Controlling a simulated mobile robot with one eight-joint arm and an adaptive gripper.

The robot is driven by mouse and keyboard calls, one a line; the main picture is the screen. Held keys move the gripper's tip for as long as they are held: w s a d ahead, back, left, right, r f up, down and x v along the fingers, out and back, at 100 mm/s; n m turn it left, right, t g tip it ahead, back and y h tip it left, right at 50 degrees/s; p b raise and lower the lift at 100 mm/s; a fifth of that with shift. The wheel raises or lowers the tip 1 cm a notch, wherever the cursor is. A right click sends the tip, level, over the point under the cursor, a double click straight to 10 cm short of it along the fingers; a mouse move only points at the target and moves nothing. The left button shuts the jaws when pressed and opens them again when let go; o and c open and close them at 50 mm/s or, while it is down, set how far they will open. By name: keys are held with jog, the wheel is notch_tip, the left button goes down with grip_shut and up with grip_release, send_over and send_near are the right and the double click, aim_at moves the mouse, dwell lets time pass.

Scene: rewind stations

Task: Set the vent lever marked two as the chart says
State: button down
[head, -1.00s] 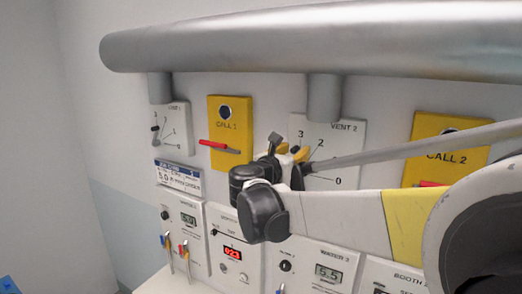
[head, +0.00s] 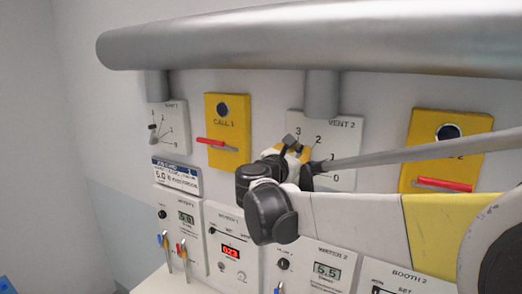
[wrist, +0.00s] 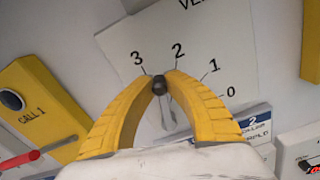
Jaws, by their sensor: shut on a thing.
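The vent 2 panel (head: 343,150) is a white plate with a dial marked 3, 2, 1 and 0; it also shows in the wrist view (wrist: 120,50). Its lever has a dark round knob (wrist: 159,83), seen close by the marks 3 and 2, between their tick lines and rather nearer 3. My gripper (wrist: 160,80) has its yellow fingers shut on this knob. In the head view my gripper (head: 303,154) covers the lever. A blue and white card (wrist: 256,135) below the panel shows a 2; its other text is too small to read.
The yellow call 1 box (head: 227,125) with a red handle is to the left, the yellow call 2 box (head: 440,125) to the right. A thick grey pipe (head: 300,38) runs above. Switch panels with displays (head: 327,271) stand below. The vent 1 panel (head: 168,128) is far left.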

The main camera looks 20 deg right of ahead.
jog(key=s+d+m, duration=0.1)
jog(key=m, duration=0.1)
jog(key=s+f+m+b, duration=0.1)
jog(key=shift+d+f+m, duration=0.2)
jog(key=shift+d+m, duration=0.15)
jog(key=shift+m, duration=0.05)
jog(key=s+f+m+b, duration=0.1)
jog(key=d+m+b, duration=0.1)
jog(key=m, duration=0.1)
jog(key=shift+s+d+f+m, duration=0.1)
jog(key=shift+s+f+m, duration=0.2)
jog(key=shift+s+f, duration=0.1)
jog(key=shift+s+d+f+m+b, duration=0.25)
jog(key=shift+f+m+b, duration=0.5)
jog(key=shift+m, duration=0.55)
jog(key=shift+s+d+f+m+b, duration=0.1)
jog(key=shift+s+f+m+b, duration=0.1)
jog(key=shift+f+m+b, duration=0.7)
jog(key=shift+s+d+f+m+b, duration=0.3)
jog(key=shift+f+m, duration=0.6)
jog(key=shift+m, duration=0.8)
jog(key=shift+a, duration=0.1)
jog(key=c, duration=1.4)
grip_release()
jog(key=shift+w+f, duration=0.1)
jog(key=shift+w, duration=0.05)
